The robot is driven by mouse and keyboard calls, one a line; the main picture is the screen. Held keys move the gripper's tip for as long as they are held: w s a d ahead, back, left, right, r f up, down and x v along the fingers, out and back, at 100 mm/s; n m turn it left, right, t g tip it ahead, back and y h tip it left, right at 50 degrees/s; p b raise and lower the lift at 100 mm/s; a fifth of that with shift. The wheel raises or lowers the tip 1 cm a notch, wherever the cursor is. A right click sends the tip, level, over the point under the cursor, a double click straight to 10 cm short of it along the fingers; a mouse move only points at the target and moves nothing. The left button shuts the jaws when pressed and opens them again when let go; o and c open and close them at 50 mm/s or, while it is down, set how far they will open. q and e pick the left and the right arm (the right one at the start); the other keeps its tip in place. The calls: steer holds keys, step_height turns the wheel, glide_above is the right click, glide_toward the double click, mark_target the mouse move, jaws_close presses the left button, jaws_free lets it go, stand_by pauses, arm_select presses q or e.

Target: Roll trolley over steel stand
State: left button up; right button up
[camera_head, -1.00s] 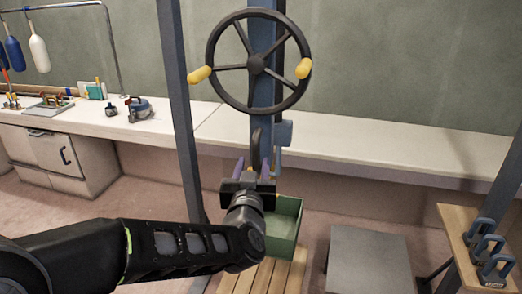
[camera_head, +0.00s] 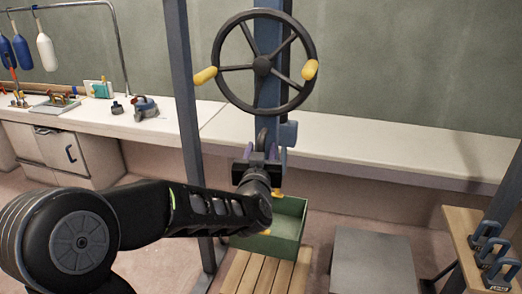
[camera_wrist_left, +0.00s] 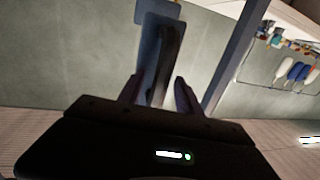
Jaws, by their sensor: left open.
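The grey steel stand (camera_head: 370,262) is a low flat-topped block on the floor, right of the green bin (camera_head: 272,245). The bin sits above or on a slatted wooden pallet; I cannot tell whether it hangs. A black spoked handwheel (camera_head: 263,65) with two yellow knobs is mounted on a blue upright (camera_head: 268,112). A dark curved bar (camera_head: 262,137) is below the wheel; it also shows in the left wrist view (camera_wrist_left: 172,50). My left gripper (camera_head: 262,154) is open just below that bar, its fingers pointing toward it. No trolley wheels are visible.
A grey post (camera_head: 186,130) stands left of the wheel and another frame leg is at the right. A white bench (camera_head: 350,150) runs along the back wall. A wooden table (camera_head: 465,235) with several blue clamps (camera_head: 487,250) is at the right.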

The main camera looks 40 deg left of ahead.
arm_select(q)
steer(key=shift+c, duration=0.2)
jaws_close()
stand_by(1.1)
